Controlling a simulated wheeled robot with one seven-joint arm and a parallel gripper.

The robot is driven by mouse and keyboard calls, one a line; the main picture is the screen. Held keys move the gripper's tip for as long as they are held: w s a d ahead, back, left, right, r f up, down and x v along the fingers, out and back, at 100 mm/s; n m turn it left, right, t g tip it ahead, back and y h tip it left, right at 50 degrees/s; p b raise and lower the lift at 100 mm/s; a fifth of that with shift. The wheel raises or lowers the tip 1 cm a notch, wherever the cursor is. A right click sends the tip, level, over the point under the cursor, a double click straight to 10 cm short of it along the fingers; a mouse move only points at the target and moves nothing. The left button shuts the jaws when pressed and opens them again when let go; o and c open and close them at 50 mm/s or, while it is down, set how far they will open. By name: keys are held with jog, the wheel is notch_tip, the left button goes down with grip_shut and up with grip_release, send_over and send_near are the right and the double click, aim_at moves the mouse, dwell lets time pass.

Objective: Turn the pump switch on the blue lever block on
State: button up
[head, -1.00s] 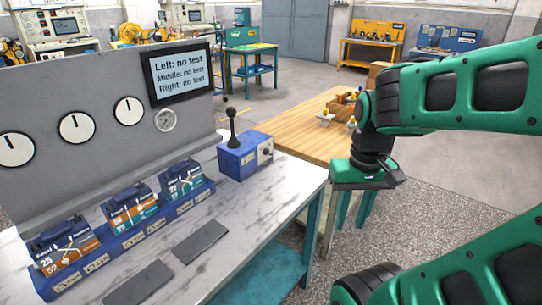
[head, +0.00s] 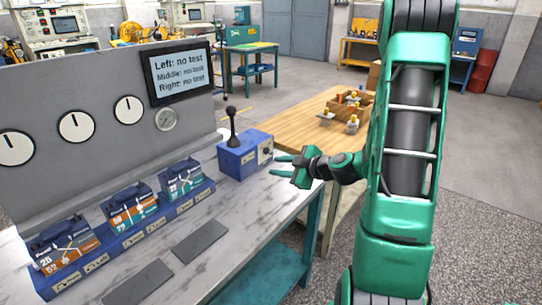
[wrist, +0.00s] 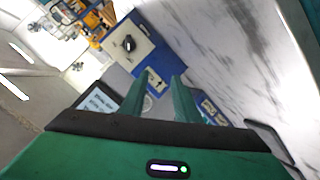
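The blue lever block (head: 240,160) stands at the right end of the marble-topped bench, with a black ball-topped lever (head: 232,128) upright on it. The pump switch (head: 265,153) is a small dark knob on the block's light right-hand face. The same dark knob (wrist: 129,44) shows on that pale face in the wrist view. My gripper (head: 274,166) is just right of the block, fingers pointing left towards that face. In the wrist view my gripper's two green fingers (wrist: 161,80) stand apart with nothing between them. It looks clear of the switch.
The grey panel (head: 75,90) with gauges carries a screen (head: 180,74) reading "no test" for left, middle and right. Several labelled motor units (head: 130,205) stand in a blue rack on the bench. A wooden table (head: 300,126) with small parts is behind my gripper.

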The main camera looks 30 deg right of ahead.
jog(key=t+h, duration=0.2)
send_near(270, 152)
jog(key=shift+m, duration=0.3)
jog(key=x, duration=0.8)
jog(key=shift+w+f, duration=0.15)
jog(key=shift+w, duration=0.1)
grip_shut()
